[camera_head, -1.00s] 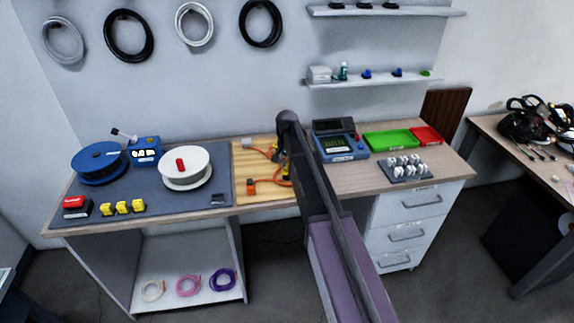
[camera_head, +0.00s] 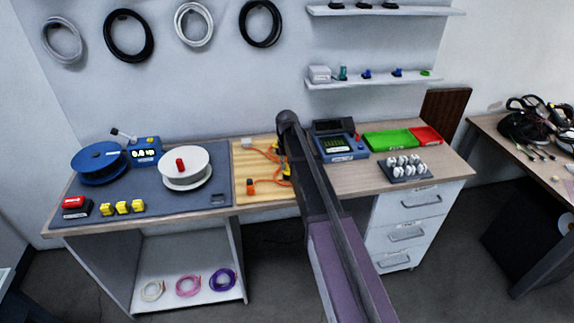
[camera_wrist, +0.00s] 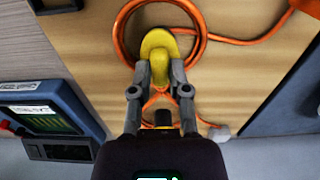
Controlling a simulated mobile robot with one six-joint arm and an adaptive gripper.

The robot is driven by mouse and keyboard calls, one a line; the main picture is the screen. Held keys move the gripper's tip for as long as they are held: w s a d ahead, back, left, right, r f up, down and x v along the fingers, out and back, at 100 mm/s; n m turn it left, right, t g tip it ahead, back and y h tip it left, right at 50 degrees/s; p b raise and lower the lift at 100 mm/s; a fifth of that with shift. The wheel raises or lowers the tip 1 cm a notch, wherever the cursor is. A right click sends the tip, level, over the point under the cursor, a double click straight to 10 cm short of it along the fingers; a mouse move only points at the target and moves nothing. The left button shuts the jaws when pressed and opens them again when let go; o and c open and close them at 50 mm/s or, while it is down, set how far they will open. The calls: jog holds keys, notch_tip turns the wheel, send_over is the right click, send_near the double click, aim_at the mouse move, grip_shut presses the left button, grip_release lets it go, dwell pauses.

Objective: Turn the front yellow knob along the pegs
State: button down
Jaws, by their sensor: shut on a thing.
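In the wrist view, the front yellow knob (camera_wrist: 160,65) stands on the wooden board (camera_wrist: 250,75) at upper centre, with a rounded yellow base or top behind a narrower upright part. My gripper (camera_wrist: 160,78) has one finger on each side of this narrow part, shut on it. An orange cable (camera_wrist: 122,40) loops around the knob and crosses itself between the fingers. In the head view, my arm hides the knob and gripper contact. A bit of yellow (camera_head: 287,173) shows beside the arm, with orange cable (camera_head: 268,183) to its left.
A blue device (camera_wrist: 45,108) stands left in the wrist view, and right of my arm in the head view (camera_head: 343,146). A grey mat (camera_head: 110,180) with spools lies left of the board. A white block (camera_wrist: 220,133) sits near the cable. A green tray (camera_head: 388,140) stands right.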

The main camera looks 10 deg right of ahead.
jog(key=c, duration=0.6)
grip_release()
jog(key=shift+m, duration=0.5)
